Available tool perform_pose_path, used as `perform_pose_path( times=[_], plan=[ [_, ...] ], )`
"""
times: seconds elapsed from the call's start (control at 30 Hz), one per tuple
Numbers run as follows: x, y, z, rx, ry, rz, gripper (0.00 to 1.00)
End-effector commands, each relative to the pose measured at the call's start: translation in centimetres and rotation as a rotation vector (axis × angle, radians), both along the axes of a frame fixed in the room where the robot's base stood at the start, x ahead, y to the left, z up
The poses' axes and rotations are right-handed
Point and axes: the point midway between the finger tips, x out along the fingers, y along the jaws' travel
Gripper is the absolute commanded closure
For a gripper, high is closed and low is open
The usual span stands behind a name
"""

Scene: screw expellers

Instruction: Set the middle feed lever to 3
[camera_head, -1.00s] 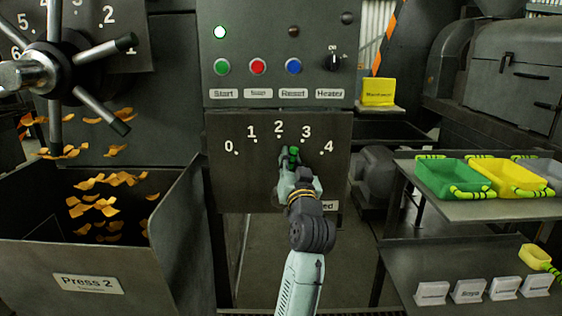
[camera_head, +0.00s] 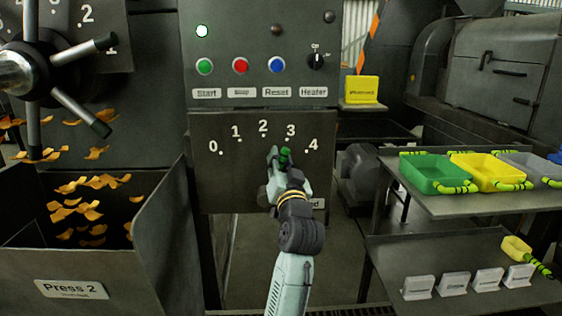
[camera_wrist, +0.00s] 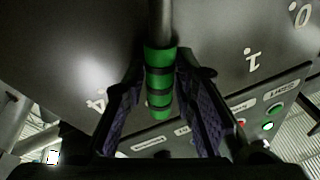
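The feed lever has a green grip (camera_head: 285,156) and stands before a dark dial plate (camera_head: 218,182) numbered 0 to 4. In the head view the grip shows just below the number 3 (camera_head: 290,131); its pivot is hidden behind my gripper. My gripper (camera_head: 276,160) is at the lever, its fingers around the grip. In the wrist view the ribbed green grip (camera_wrist: 160,95) and its metal rod (camera_wrist: 160,22) lie between my two fingers, with the fingertips close against the grip's sides. The plate's label is partly covered by my arm.
Above the dial is a control panel (camera_head: 260,50) with a lit green lamp, buttons and a Heater knob. A bin marked Press 2 (camera_head: 72,289) and a spoked wheel (camera_head: 45,70) stand left. A shelf (camera_head: 470,203) with coloured trays stands right.

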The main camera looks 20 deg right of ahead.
Motion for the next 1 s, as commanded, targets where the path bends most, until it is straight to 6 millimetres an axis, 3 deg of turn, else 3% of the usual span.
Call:
perform_pose_path(
  times=[0.17, 0.53, 1.0],
  plan=[
    [0.0, 0.0, 0.0, -0.001, 0.000, 0.000, 0.62],
    [-0.7, 0.1, -0.2, -0.002, -0.001, -0.002, 0.62],
    [-9.2, 2.1, -2.4, -0.002, 0.001, -0.001, 0.62]
  ],
)
